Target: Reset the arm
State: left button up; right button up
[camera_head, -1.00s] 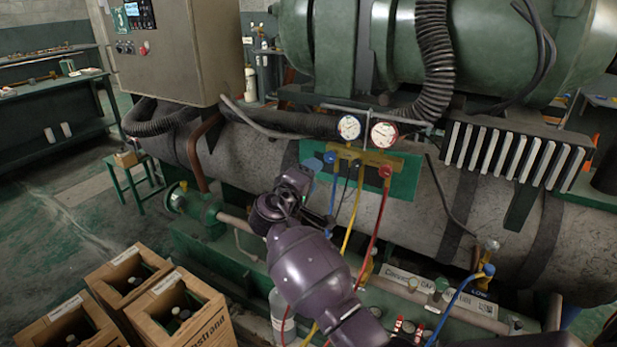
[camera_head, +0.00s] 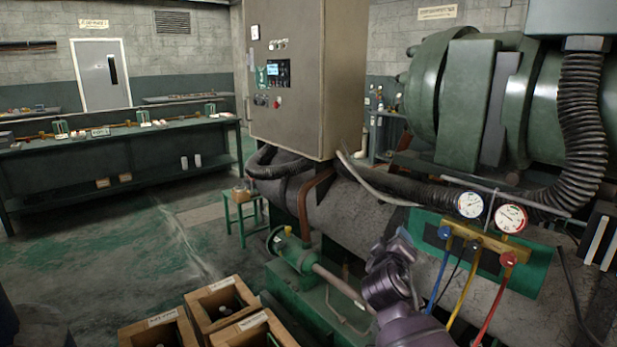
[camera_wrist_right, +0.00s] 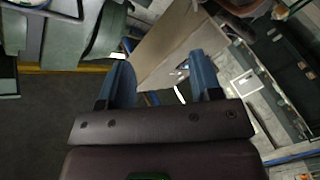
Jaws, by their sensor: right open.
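My right arm, dark purple, rises from the lower right of the head view, in front of the machine's grey cylinder and left of the gauge manifold (camera_head: 478,236). Its gripper cannot be made out clearly there. In the right wrist view my right gripper (camera_wrist_right: 161,66) is open, its two blue-grey fingers apart with nothing held between them. A tan panel that looks like the control cabinet shows beyond the fingers, tilted. My left gripper is not in view.
The control cabinet (camera_head: 298,85) stands above the cylinder. Blue, yellow and red hoses hang from the manifold beside my right arm. Open wooden crates (camera_head: 222,300) stand on the floor at bottom centre. A green workbench (camera_head: 120,160) is at back left.

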jog(key=s+d+f+m+g+y, duration=0.1)
jog(key=s+d+f, duration=0.1)
jog(key=s+f, duration=0.8)
jog(key=s+d+f+m+g+y, duration=0.2)
jog(key=s+f, duration=0.8)
jog(key=s, duration=0.7)
jog(key=s+d+f+m+g+y, duration=0.2)
jog(key=s+d+f, duration=0.2)
jog(key=s+f, duration=0.6)
jog(key=s, duration=0.4)
jog(key=shift+s, duration=0.2)
